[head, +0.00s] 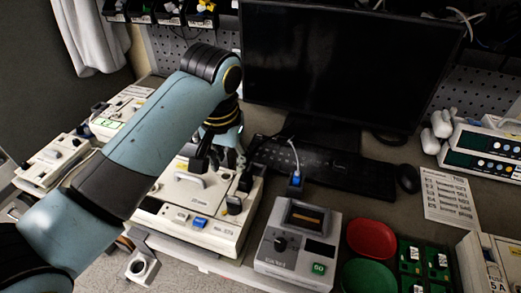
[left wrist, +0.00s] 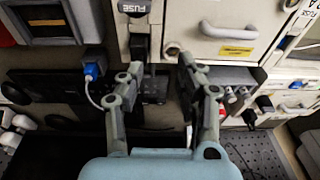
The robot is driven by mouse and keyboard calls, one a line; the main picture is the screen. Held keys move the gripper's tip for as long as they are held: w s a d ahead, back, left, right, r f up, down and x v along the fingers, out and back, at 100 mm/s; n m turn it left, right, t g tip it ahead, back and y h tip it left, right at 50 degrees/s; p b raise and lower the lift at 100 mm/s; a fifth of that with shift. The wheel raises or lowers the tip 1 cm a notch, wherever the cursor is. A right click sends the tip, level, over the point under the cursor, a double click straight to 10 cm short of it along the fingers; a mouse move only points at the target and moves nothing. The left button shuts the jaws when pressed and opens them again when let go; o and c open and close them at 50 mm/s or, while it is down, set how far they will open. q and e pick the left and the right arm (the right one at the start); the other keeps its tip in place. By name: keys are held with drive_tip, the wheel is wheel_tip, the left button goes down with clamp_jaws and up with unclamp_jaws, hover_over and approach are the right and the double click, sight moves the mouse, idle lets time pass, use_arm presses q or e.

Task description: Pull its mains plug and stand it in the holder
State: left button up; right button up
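A beige pump unit marked "No. 373" (head: 215,233) stands at the front of the bench. A black plug (head: 245,181) is upright at its right back edge; it also shows in the left wrist view (left wrist: 139,48). My left gripper (head: 226,160) is over the back of this unit. In the left wrist view my left gripper (left wrist: 162,72) has its fingers apart, with a second dark block (left wrist: 186,85) by the right finger; I cannot tell whether it is touched. A white ring-shaped holder (head: 142,268) sits at the front edge. My right gripper is not in view.
A grey device (head: 297,250) stands to the right, with a blue plug (head: 296,183) behind it. The monitor (head: 340,60) and keyboard (head: 320,162) stand behind.

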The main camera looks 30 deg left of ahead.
sight(245, 178)
use_arm(q)
drive_tip(key=shift+w+d+r, duration=0.3)
drive_tip(key=shift+w+d, duration=0.2)
drive_tip(key=shift+d, duration=0.1)
drive_tip(key=shift+w+d+r, duration=0.3)
drive_tip(key=shift+w+d, duration=0.2)
drive_tip(key=shift+d, duration=0.05)
drive_tip(key=shift+w+f, duration=0.1)
drive_tip(key=shift+f, duration=0.1)
wheel_tip(245, 178, down, 6)
drive_tip(key=shift+r, duration=0.25)
drive_tip(key=shift+f, duration=0.7)
clamp_jaws()
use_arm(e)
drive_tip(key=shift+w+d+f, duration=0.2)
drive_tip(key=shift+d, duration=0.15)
